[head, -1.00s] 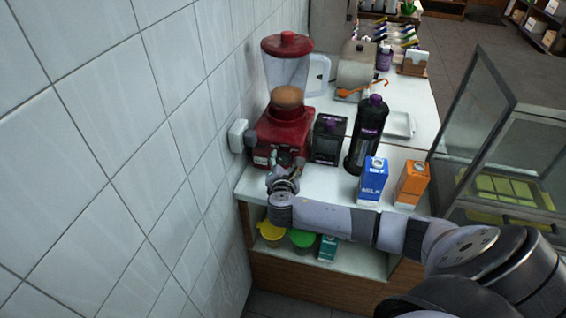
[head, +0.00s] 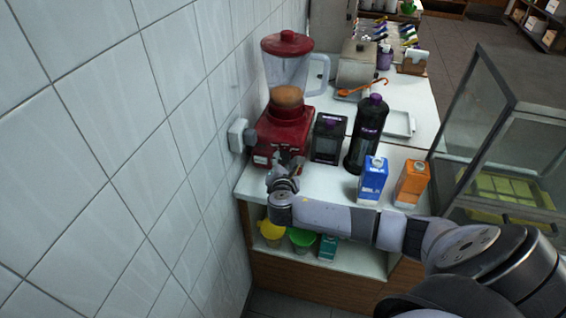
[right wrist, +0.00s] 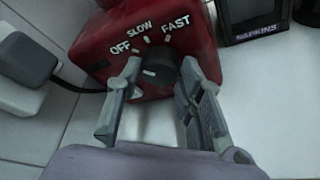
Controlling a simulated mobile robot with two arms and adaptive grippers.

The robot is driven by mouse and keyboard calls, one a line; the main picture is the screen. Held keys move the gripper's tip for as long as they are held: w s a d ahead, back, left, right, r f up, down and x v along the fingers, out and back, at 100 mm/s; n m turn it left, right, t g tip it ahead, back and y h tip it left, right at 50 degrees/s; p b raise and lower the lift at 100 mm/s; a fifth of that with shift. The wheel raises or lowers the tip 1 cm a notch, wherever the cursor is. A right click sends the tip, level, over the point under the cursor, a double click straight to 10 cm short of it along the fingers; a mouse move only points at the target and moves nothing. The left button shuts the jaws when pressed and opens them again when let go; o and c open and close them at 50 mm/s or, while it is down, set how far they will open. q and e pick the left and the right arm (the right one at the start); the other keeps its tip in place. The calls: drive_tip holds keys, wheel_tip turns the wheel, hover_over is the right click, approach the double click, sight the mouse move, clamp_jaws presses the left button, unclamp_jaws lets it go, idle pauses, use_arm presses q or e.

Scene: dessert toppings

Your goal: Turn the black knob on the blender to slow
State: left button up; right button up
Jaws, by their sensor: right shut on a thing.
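The red blender (head: 285,125) with a clear jug stands at the left end of the counter against the tiled wall. Its black knob (right wrist: 158,66) shows in the right wrist view on the red base, below the printed words OFF, SLOW and FAST from left to right. A pale mark shows on the left of the knob's face; which label it points to is hard to tell. My right gripper (right wrist: 160,80) is shut on the knob, one finger on each side. In the head view the right gripper (head: 282,168) is at the blender's front and hides the knob. My left gripper is out of view.
A black napkin box (head: 328,138), a dark bottle (head: 367,135), a blue milk carton (head: 372,182) and an orange carton (head: 412,184) stand right of the blender. A wall plug (right wrist: 28,60) with a cable is left of it. A glass case (head: 500,150) stands at right.

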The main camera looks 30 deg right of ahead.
drive_tip(key=shift+s+f+m+b, duration=0.1)
drive_tip(key=shift+f+m+b, duration=0.3)
drive_tip(key=shift+b, duration=0.5)
drive_tip(key=m+t+b, duration=0.2)
drive_tip(key=m+b, duration=0.2)
drive_tip(key=b, duration=0.3)
drive_tip(key=shift+d+f, duration=0.1)
drive_tip(key=shift+f, duration=0.05)
drive_tip(key=shift+r+m+t+b, duration=0.2)
drive_tip(key=shift+m+t+b, duration=0.45)
drive_tip(key=shift+b, duration=0.45)
drive_tip(key=o, duration=1.1)
drive_tip(key=shift+r, duration=0.1)
drive_tip(key=shift+o, duration=0.2)
